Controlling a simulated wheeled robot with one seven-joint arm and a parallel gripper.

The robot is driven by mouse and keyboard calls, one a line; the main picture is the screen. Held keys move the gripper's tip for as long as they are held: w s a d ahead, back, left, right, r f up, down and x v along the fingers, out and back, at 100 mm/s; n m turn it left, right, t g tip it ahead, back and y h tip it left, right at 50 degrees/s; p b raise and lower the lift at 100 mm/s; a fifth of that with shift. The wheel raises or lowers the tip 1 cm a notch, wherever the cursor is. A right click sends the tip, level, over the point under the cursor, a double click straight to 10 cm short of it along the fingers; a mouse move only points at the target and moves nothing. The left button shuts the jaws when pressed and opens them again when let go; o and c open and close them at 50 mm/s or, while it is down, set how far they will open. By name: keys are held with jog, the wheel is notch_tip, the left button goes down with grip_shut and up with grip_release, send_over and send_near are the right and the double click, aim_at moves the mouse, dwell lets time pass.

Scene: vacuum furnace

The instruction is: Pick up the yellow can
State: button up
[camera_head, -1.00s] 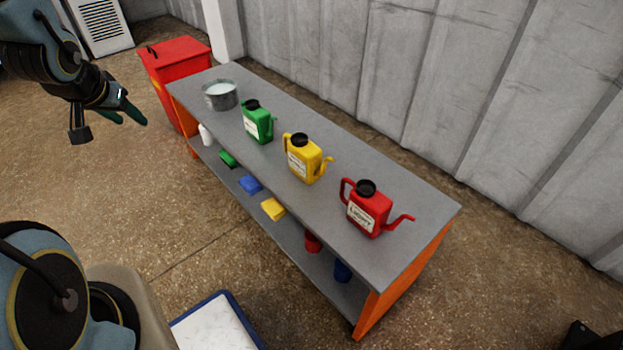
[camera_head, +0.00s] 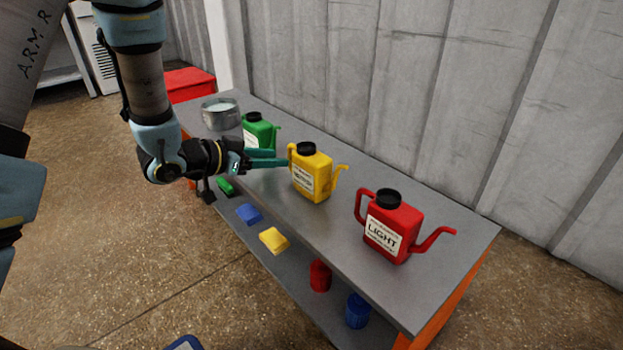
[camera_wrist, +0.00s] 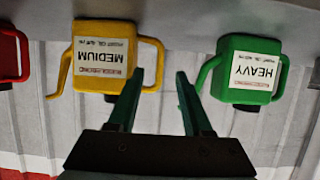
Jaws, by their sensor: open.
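The yellow can (camera_head: 311,178) stands upright on the grey bench top, between the green can and the red can. It has a black cap, a side handle, a spout and a white label. My gripper (camera_head: 287,158) is open and empty, just left of the yellow can and in front of the green can. In the wrist view the yellow can (camera_wrist: 103,62) appears upside down at upper left, its label reading MEDIUM. There, my gripper's fingers (camera_wrist: 160,78) point at the space between the yellow and green cans. One finger overlaps the yellow can's handle; contact cannot be told.
A green can (camera_head: 258,130) labelled HEAVY (camera_wrist: 249,70) and a red can (camera_head: 392,228) labelled LIGHT flank it. A metal pot (camera_head: 220,115) stands at the bench's far end. The lower shelf (camera_head: 290,275) holds coloured items.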

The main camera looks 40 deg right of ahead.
jog(key=b+x, duration=0.1)
jog(key=x, duration=0.3)
jog(key=shift+s+d+f+b, duration=0.1)
jog(key=shift+f+b, duration=0.05)
jog(key=shift+b, duration=0.15)
jog(key=shift+d+f, duration=0.15)
jog(key=shift+d, duration=0.5)
jog(key=shift+c, duration=0.2)
grip_shut()
